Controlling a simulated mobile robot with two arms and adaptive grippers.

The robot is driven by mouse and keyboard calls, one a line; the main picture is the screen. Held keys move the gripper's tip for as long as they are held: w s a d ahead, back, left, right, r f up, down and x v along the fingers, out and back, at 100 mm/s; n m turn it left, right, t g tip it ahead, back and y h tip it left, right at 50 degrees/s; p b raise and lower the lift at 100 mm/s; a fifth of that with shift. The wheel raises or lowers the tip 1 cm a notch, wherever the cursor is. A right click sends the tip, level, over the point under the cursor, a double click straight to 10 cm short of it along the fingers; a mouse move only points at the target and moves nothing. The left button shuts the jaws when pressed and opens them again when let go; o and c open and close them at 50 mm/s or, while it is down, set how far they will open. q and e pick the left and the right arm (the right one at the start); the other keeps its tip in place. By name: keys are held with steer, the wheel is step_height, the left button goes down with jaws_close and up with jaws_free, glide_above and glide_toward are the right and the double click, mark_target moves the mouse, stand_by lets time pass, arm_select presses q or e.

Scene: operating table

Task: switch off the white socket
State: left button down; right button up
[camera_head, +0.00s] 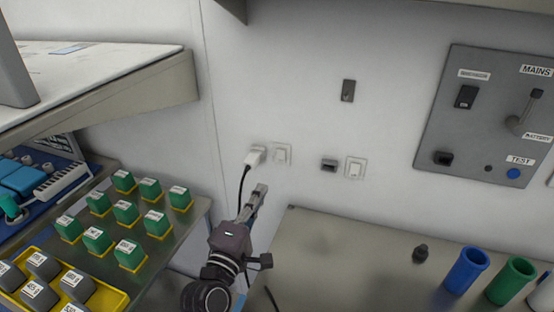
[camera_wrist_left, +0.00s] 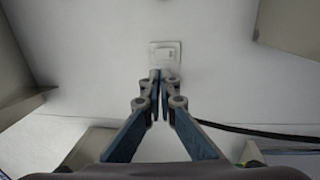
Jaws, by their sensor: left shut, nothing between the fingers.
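The white socket (camera_head: 255,156) is on the wall with a white plug and black cable in it. A white rocker switch (camera_head: 282,154) sits just right of it. Its on or off position is too small to tell. My left gripper (camera_head: 259,191) is shut and empty, below the socket and switch, pointing up toward the wall. In the left wrist view, the shut fingertips (camera_wrist_left: 161,76) overlap the lower edge of a pale wall plate (camera_wrist_left: 165,50); I cannot tell if they touch it. My right gripper is out of view.
A black socket (camera_head: 329,165) and another white switch (camera_head: 355,168) are farther right. A dark wall switch (camera_head: 348,91) and a grey mains panel (camera_head: 450,110) are above. Green labelled blocks (camera_head: 126,212) stand left. A metal table (camera_head: 350,245) holds blue and green cups.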

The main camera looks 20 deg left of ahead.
arm_select(q)
steer(key=p, duration=0.1)
glide_toward(279, 153)
steer(key=w, duration=0.3)
steer(key=w+p, duration=0.1)
steer(key=w, duration=0.1)
steer(key=shift+w+d+r, duration=0.1)
steer(key=shift+d+r, duration=0.05)
steer(key=shift+r, duration=0.25)
steer(key=shift+w, duration=0.9)
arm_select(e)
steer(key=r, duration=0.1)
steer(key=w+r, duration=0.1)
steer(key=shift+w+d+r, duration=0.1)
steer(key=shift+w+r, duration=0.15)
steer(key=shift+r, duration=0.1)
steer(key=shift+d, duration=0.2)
